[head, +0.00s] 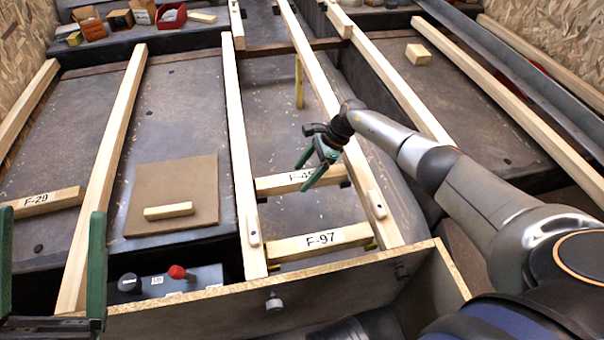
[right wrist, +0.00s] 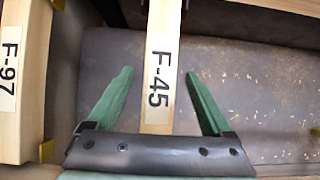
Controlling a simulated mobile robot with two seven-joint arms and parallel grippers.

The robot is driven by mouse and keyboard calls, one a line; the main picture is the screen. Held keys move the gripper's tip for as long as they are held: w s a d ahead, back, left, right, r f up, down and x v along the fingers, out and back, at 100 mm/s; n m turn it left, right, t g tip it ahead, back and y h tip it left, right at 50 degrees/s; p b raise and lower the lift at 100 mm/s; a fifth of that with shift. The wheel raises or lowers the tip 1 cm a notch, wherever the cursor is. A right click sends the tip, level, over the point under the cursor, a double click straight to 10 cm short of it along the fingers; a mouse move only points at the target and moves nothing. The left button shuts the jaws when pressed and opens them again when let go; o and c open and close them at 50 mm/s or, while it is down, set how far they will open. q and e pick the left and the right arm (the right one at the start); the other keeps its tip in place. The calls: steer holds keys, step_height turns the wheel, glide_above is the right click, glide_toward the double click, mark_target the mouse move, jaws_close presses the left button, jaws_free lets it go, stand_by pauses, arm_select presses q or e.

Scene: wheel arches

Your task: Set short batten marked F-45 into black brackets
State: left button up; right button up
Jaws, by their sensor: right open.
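The short batten marked F-45 (head: 275,185) lies crosswise between two long rails in the head view, at black brackets (head: 345,183). In the right wrist view F-45 (right wrist: 161,50) runs down between the fingers, its label showing, with a dark bracket piece beside its upper end. I cannot tell how deep it sits in the brackets. My right gripper (head: 301,178) is open, with its fingers on either side of F-45 and visible gaps to the batten in the right wrist view (right wrist: 159,73). My left gripper (head: 52,215) is open and empty at the lower left.
A batten marked F-97 (head: 318,241) lies nearer, parallel to F-45, at yellow brackets. F-29 (head: 38,202) lies at left. Long rails (head: 234,130) flank the bay. A brown board (head: 172,180) holds a small block, and a control box (head: 180,282) stands near the front panel.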

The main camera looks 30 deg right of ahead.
steer(key=p+v, duration=0.3)
steer(key=v, duration=0.8)
steer(key=shift+r, duration=0.1)
